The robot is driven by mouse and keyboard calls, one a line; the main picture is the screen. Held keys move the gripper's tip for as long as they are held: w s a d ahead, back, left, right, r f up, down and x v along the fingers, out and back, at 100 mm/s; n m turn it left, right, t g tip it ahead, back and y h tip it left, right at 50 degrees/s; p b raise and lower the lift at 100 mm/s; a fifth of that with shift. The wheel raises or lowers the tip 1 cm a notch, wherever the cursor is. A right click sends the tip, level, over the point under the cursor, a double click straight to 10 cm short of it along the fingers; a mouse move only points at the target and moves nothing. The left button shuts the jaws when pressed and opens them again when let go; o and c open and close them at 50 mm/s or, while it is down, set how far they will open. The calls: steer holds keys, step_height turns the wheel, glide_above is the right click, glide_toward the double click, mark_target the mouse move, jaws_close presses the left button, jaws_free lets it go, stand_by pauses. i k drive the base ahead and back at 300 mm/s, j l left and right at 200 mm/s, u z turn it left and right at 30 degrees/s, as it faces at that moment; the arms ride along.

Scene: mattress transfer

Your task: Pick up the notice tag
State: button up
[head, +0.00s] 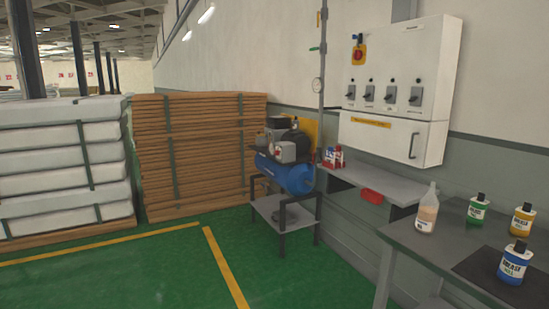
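No object is clearly readable as the notice tag. A small red piece (372,196) sits at the front edge of the grey wall shelf (350,176); its marking is too small to read, so I cannot tell if it is the tag. A yellow label strip (370,122) is on the white control cabinet (398,75). A red and white item (333,157) stands on the shelf, beside the compressor in the picture. My gripper is not in view.
A dark table (440,226) at right holds a clear bottle (427,212) and green, yellow and blue grease containers (513,263). A blue compressor (285,175) stands on a cart. Plank stacks (200,150) and wrapped mattresses (60,160) are at left. Green floor (140,275) is free.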

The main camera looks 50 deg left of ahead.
mark_target(331, 156)
steer(key=u, duration=1.05)
steer(key=i+j+u, duration=0.1)
steer(key=i+u, duration=0.25)
steer(key=i, duration=0.75)
steer(key=i+z, duration=0.1)
steer(key=i, duration=0.35)
steer(key=i+j+z, duration=0.15)
steer(key=i, duration=0.3)
steer(key=i+j+z, duration=0.1)
steer(key=i, duration=0.4)
steer(key=i+j+z, duration=0.1)
steer(key=i, duration=0.35)
steer(key=j, duration=0.1)
